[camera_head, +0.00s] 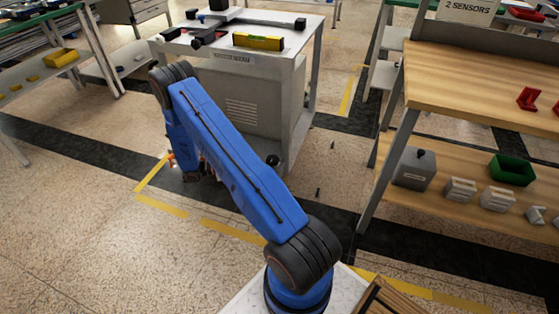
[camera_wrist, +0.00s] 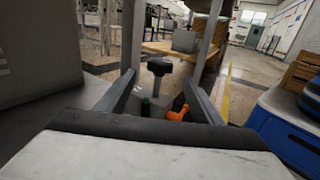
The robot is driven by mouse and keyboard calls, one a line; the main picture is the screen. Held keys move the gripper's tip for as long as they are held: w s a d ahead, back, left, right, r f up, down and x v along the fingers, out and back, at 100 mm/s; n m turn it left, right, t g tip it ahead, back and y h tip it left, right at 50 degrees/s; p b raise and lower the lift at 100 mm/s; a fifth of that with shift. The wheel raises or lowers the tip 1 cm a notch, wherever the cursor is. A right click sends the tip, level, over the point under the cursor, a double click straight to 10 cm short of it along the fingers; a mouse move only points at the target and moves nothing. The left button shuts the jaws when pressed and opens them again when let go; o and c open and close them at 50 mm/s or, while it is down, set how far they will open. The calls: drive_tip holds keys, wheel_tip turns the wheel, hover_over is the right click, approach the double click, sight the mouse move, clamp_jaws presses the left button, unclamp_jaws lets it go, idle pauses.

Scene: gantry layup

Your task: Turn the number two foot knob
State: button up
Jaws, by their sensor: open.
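My gripper (camera_wrist: 162,88) is open in the wrist view, with a grey finger on each side. A black knob (camera_wrist: 160,67) with a wide top and a thin stem shows between the fingers, apart from both. In the head view my gripper (camera_head: 188,172) is low by the front left of the grey machine bench (camera_head: 238,105), partly hidden by my arm. Another view of a black knob (camera_head: 272,160) is at the bench's front right foot. I cannot read a number on any knob, nor tell whether both views show the same one.
A wooden shelf unit (camera_head: 470,85) with a grey box (camera_head: 414,169) and a green bin (camera_head: 511,169) stands right. Yellow-taped floor is clear in front.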

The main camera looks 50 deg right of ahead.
drive_tip(key=x, duration=1.4)
drive_tip(key=shift+s+d, duration=0.2)
drive_tip(key=c, duration=1)
